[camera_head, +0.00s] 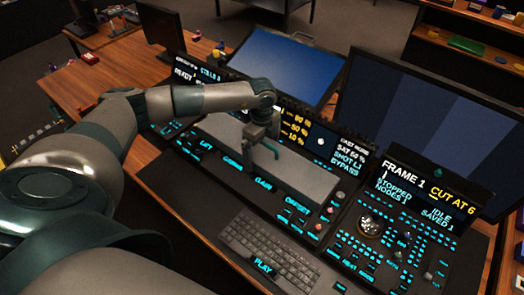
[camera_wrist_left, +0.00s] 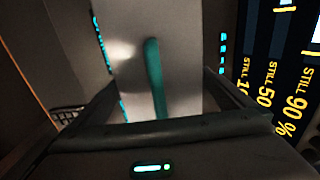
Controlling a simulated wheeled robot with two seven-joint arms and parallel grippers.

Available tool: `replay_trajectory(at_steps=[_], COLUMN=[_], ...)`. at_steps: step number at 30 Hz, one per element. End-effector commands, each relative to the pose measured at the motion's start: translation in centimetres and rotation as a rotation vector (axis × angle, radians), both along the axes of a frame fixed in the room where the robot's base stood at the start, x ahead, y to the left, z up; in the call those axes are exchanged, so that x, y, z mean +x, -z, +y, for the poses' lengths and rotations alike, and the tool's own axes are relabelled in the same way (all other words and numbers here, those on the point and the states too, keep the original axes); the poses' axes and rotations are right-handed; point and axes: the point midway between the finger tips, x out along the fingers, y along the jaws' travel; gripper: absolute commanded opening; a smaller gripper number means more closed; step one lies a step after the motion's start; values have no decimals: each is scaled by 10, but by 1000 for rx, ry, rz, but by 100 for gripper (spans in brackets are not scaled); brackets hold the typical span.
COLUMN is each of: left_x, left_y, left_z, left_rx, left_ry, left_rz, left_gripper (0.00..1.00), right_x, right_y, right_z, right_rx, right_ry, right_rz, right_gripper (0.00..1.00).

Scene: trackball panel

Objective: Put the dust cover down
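The dust cover (camera_head: 308,175) is a long grey slab over the middle of the console, behind the glowing LIFT, GAMMA, GAIN and OFFSET labels. It looks about flat, but I cannot tell whether it rests fully on the panel. It also fills the middle of the left wrist view (camera_wrist_left: 185,60). A teal bar handle (camera_wrist_left: 153,70) stands on it. My left gripper (camera_head: 263,150) is over the cover at the handle. In the wrist view its fingers (camera_wrist_left: 157,95) are apart on either side of the handle, with gaps showing. My right gripper is not in view.
A black keyboard (camera_head: 268,248) lies in front of the cover. A trackball (camera_head: 370,226) and lit buttons are to the right. Monitors (camera_head: 285,62) stand behind, with a status screen (camera_head: 325,140) just behind the cover. Small items sit on the wooden desk (camera_head: 115,75) at left.

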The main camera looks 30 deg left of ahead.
Motion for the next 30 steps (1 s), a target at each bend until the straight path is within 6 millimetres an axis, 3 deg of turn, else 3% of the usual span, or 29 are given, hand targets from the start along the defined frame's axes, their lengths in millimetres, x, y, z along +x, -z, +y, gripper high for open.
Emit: replay_trajectory(at_steps=[11, 23, 30], left_x=[0, 1, 1], left_y=[-15, -80, -113], left_z=[0, 0, 0], left_rx=[-1, 1, 1], left_ry=[0, 0, 0], left_rz=[-1, -3, -1], left_gripper=[100, 100, 100], right_x=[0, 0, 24], right_y=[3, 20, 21], right_z=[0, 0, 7], right_rx=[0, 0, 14], right_ry=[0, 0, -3], right_rz=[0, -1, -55], right_gripper=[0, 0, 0])
